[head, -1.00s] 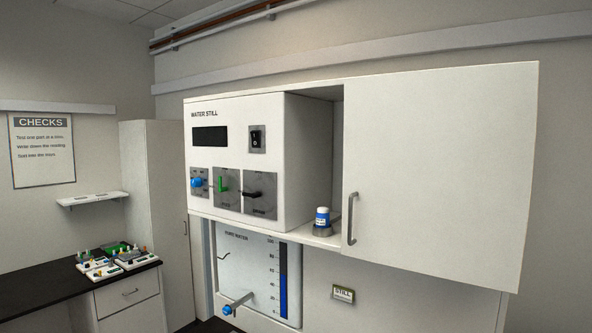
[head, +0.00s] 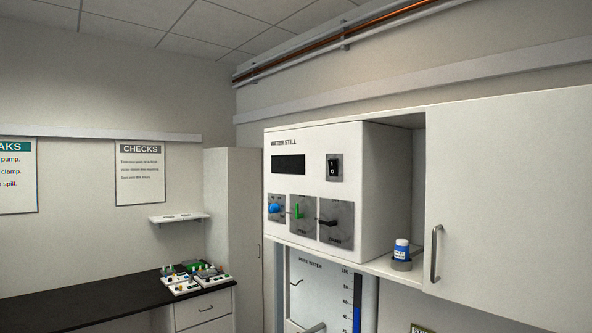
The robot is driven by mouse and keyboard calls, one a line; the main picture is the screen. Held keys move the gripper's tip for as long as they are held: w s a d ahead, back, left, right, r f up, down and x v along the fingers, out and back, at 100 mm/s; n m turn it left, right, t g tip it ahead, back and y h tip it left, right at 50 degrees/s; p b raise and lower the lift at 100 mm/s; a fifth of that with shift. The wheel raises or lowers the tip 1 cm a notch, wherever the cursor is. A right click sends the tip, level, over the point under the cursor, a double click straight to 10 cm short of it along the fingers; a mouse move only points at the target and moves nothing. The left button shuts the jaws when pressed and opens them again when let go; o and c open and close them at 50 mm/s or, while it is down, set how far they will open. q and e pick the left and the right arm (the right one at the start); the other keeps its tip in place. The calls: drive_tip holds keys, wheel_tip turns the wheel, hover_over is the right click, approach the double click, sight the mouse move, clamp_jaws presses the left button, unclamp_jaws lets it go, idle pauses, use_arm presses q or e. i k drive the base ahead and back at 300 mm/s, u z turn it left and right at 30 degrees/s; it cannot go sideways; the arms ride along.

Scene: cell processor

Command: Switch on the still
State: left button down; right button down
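The water still (head: 320,190) is a white box on a wall shelf, right of centre in the head view. Its front has a dark blank display (head: 288,164) and a black rocker switch (head: 334,168) marked I and O. Below are a blue knob (head: 274,208), a green lever (head: 299,211) and a black lever (head: 328,223) on grey plates. I cannot tell the rocker's position for sure. Neither of my grippers is in view.
A white cabinet door (head: 510,200) with a handle stands right of the still. A small blue-labelled bottle (head: 401,251) sits between them. A pure water gauge panel (head: 318,292) hangs below. A dark bench (head: 100,300) with small devices is at left.

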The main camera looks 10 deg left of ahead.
sight(332, 164)
drive_tip(key=u, duration=0.25)
drive_tip(key=i, duration=1.9)
drive_tip(key=z, duration=0.45)
